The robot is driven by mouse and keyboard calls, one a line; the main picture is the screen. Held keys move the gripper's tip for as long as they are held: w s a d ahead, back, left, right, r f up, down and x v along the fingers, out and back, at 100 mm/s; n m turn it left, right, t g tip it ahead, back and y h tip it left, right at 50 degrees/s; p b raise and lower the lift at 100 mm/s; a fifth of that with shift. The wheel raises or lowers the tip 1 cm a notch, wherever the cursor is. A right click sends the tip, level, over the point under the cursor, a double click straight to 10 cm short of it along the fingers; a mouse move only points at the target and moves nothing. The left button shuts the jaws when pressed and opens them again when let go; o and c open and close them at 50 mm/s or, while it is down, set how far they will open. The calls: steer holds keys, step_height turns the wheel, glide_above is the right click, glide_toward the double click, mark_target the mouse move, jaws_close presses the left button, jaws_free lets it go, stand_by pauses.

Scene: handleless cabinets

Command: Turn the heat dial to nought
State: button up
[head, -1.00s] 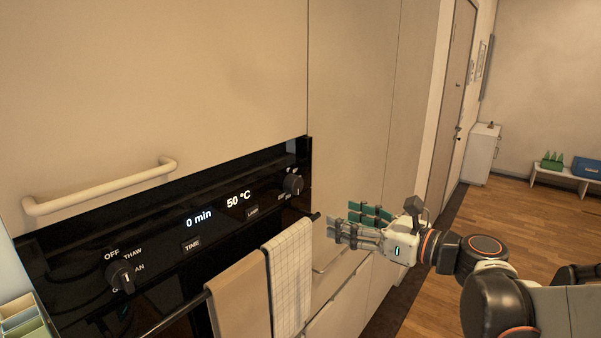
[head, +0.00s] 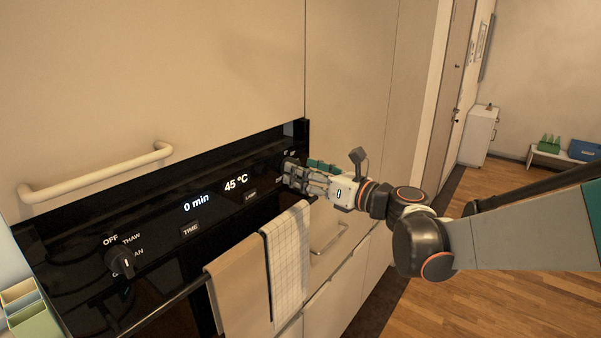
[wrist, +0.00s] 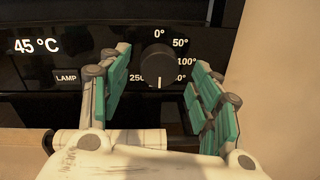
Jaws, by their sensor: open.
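The heat dial (wrist: 158,62) is a round dark knob on the black oven panel, with 0°, 50°, 100° and 250 printed around it. A light mark on it points downward in the wrist view. The display (wrist: 37,46) reads 45 °C; it also shows in the head view (head: 236,183). My gripper (wrist: 160,90) is open, with its green-padded fingers on either side of the dial, apart from it in the picture. In the head view my gripper (head: 292,172) is at the panel's right end and hides most of the dial.
Another knob (head: 120,262) marked OFF and THAW is at the panel's left. The LAMP button (wrist: 66,77) lies left of the fingers. Towels (head: 289,262) hang on the oven handle below. A cream bar handle (head: 100,178) is above.

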steer(key=shift+w+a, duration=0.45)
steer(key=shift+a, duration=0.1)
steer(key=c, duration=1.1)
steer(key=shift+o, duration=0.2)
